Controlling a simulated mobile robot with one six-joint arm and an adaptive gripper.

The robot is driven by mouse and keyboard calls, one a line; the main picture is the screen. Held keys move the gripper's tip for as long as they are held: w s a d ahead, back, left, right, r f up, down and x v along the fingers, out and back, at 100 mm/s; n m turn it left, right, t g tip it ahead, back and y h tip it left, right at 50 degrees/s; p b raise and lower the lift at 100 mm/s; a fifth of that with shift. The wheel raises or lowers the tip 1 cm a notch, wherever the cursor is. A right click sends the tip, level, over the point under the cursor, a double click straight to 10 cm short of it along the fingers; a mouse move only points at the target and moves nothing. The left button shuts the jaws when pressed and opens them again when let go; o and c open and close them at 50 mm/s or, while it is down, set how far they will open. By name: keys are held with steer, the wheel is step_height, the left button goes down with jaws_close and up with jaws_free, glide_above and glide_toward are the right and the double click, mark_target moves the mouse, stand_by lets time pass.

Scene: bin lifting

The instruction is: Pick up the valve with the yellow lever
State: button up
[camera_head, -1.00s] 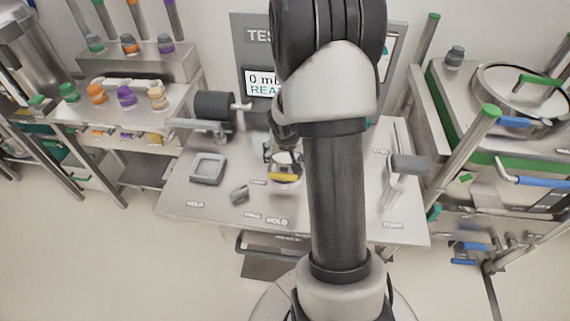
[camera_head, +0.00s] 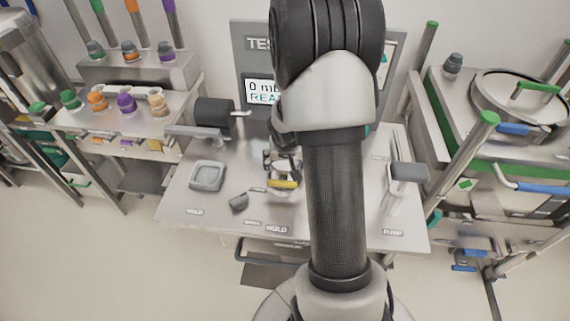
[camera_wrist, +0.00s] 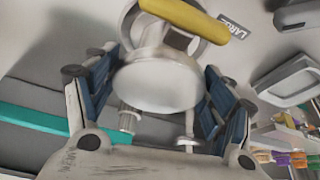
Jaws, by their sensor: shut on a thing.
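The valve, a pale metal body (camera_wrist: 158,78) with a yellow lever (camera_wrist: 185,17), sits between the two blue-padded fingers of my gripper (camera_wrist: 155,98) in the wrist view. My gripper is shut on its body, and the lever sticks out beyond the fingers. In the head view the yellow lever (camera_head: 284,184) shows over the middle of the steel table (camera_head: 330,238), left of my arm. My gripper (camera_head: 280,163) is partly hidden there by my own arm. I cannot tell whether the valve touches the table.
A grey square tray (camera_head: 206,177) and a small grey part (camera_head: 238,201) lie left of the valve. A black cylinder fixture (camera_head: 214,112) stands behind, by the test panel (camera_head: 248,62). A grey-topped fixture (camera_head: 408,172) stands right. The table's front left is clear.

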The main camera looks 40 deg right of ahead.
step_height(320, 180, up, 20)
steer(key=p, duration=0.8)
steer(key=shift+w+r, duration=0.1)
